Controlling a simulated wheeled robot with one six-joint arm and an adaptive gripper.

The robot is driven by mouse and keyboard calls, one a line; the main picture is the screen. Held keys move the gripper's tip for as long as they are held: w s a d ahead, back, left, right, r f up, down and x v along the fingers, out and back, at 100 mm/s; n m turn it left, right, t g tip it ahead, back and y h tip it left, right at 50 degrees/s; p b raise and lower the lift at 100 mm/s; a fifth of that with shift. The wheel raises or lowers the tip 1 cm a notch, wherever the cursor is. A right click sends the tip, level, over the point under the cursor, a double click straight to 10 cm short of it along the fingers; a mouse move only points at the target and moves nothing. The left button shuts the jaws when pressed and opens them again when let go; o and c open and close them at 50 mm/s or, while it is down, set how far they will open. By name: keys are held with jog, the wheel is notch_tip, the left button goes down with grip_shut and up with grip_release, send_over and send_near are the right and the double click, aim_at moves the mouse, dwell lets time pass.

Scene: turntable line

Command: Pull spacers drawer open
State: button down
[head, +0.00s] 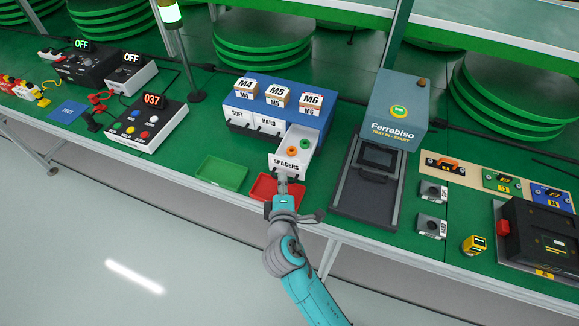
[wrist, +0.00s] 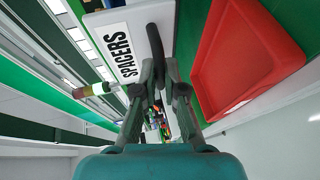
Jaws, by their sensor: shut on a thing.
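The spacers drawer (head: 286,163) is the right-hand one of the blue cabinet (head: 240,106). It stands pulled out from the cabinet front, and an orange and a green ring show inside it. Its white front with the SPACERS label also shows in the wrist view (wrist: 120,51). My gripper (head: 282,180) is at the drawer front, and in the wrist view its fingers (wrist: 165,80) are shut on the dark drawer handle (wrist: 168,42).
A red tray (head: 262,187) lies under and beside my gripper; it also shows in the wrist view (wrist: 240,60). A green tray (head: 221,173) is to the left. The grey Ferrabiso station (head: 368,190) stands to the right. The floor in front is clear.

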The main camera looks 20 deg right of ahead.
jog(key=shift+s+a, duration=0.3)
jog(key=shift+s, duration=0.15)
jog(key=c, duration=1.2)
grip_release()
jog(key=shift+c, duration=0.2)
jog(key=v, duration=1.2)
jog(key=shift+f, duration=0.1)
